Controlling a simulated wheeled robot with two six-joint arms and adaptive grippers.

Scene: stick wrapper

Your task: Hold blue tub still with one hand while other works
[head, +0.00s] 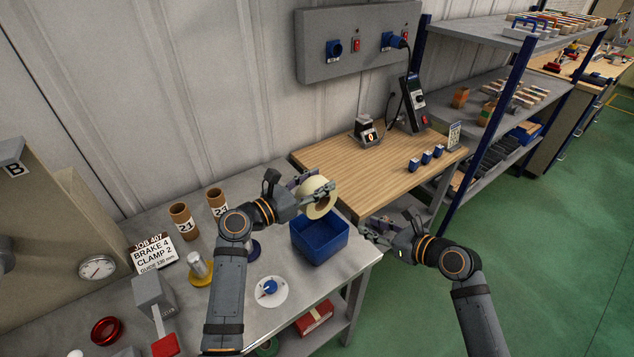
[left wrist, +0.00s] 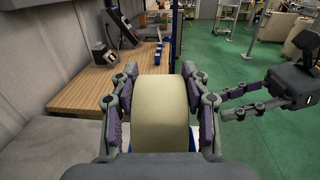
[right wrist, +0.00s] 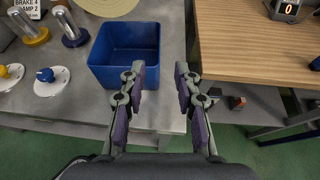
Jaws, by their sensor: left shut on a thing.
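The blue tub (head: 320,243) is an open square box on the grey metal table, near its right edge. It also shows in the right wrist view (right wrist: 110,75), upright and seemingly empty. My left gripper (head: 304,190) is shut on a cream tape roll (head: 319,200) and holds it above the tub's back side. In the left wrist view the roll (left wrist: 161,112) sits between the two finger pads. My right gripper (head: 366,229) is just right of the tub, apart from it. In the right wrist view its fingers (right wrist: 160,80) are spread and empty.
A wooden table (head: 350,165) stands behind, with small blue blocks (head: 427,158) and a small device with a display (head: 367,131). Left of the tub are cardboard tubes (head: 182,220), a job sign (head: 152,254) and a white disc with a blue knob (head: 270,290).

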